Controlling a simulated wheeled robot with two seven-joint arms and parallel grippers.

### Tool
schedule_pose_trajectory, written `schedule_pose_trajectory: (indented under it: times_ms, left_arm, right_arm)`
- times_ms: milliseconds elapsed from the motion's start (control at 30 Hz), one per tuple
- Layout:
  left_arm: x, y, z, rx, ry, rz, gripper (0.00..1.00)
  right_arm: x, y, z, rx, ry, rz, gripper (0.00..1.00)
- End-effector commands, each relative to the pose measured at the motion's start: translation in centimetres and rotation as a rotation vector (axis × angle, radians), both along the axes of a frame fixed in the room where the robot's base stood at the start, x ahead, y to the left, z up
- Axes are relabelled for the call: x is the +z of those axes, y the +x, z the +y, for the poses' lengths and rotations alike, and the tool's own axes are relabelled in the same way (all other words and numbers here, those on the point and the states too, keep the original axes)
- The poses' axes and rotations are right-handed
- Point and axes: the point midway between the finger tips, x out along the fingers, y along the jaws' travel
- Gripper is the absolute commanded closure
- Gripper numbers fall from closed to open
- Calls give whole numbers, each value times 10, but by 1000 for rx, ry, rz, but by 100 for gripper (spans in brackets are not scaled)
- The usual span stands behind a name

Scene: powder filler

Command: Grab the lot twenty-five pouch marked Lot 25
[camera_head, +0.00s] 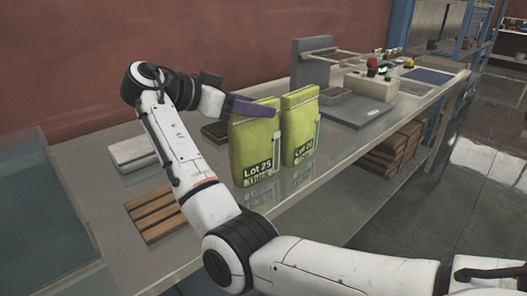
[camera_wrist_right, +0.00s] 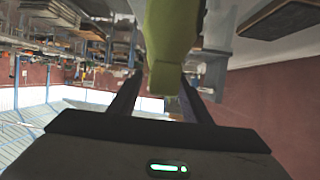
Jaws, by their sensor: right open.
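The yellow-green Lot 25 pouch (camera_head: 254,150) stands upright on the bench, its black label facing me. A matching pouch (camera_head: 301,128), with a label that seems to read Lot 20, stands just right of it. My right gripper (camera_head: 262,107) is at the top of the Lot 25 pouch, with a finger across its upper front. In the right wrist view, a green pouch (camera_wrist_right: 171,35) lies between the two open fingers of the gripper (camera_wrist_right: 160,80). Whether either finger touches it I cannot tell. My left gripper is not in view.
A grey scale-like device (camera_head: 350,110) stands right of the pouches. A wooden slatted piece (camera_head: 155,213) and a pale box (camera_head: 133,153) lie to the left. The red wall (camera_head: 60,70) rises behind the bench (camera_head: 335,180).

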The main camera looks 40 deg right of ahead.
Motion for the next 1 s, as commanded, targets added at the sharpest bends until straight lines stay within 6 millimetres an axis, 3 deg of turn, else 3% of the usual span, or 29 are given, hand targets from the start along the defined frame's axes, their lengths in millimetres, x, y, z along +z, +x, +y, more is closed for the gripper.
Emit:
schedule_pose_trajectory:
  times_ms: [200, 467, 500, 1000]
  left_arm:
    - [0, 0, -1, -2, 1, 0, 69]
    - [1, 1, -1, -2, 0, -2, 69]
    - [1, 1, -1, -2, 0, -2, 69]
    - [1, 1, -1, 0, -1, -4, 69]
  right_arm:
    - [0, 1, 0, 5, -1, -2, 56]
    - [0, 1, -1, 3, -1, -1, 98]
    - [0, 1, -1, 3, -1, -1, 100]
    - [8, 1, -1, 2, -3, -5, 100]
